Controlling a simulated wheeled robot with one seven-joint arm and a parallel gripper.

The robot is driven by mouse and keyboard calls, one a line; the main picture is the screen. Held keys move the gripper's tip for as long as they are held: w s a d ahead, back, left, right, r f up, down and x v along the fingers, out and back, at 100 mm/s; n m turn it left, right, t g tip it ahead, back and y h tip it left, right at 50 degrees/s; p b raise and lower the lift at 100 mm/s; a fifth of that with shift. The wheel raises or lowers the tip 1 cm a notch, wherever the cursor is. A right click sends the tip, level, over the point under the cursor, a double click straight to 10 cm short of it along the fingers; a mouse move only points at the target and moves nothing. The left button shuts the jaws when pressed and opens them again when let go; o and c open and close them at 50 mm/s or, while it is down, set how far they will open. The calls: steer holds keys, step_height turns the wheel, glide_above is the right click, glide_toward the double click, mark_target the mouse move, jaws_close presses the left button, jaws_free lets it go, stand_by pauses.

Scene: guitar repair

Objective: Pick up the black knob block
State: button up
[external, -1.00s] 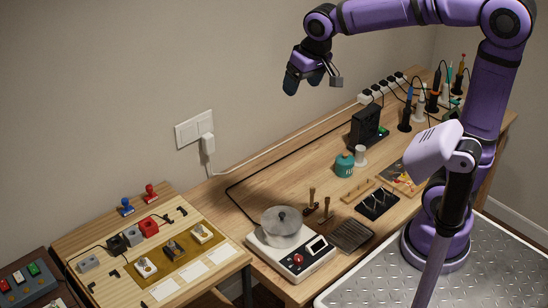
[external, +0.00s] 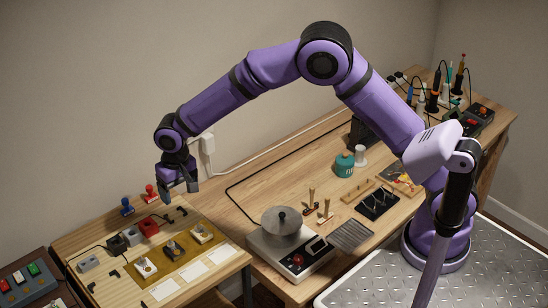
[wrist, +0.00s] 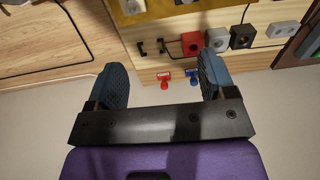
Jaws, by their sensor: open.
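My gripper (external: 179,190) is open and empty, pointing down, high above the back right part of the left workboard. In the wrist view its two blue fingers (wrist: 163,72) stand wide apart. Another dark block (external: 174,249) sits on the gold mat (external: 187,264) between two pale ones. I cannot tell for sure which is the black knob block. Neither touches my gripper.
A red block (external: 148,227) and grey block (external: 132,235) stand close beside the back-row black block. Thin cables cross the board (external: 78,245).

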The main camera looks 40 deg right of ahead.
glide_toward(176, 243)
step_height(176, 243, down, 10)
steer(key=shift+w+f, duration=0.1)
stand_by(0.5)
steer(key=shift+c, duration=0.4)
steer(key=c, duration=0.9)
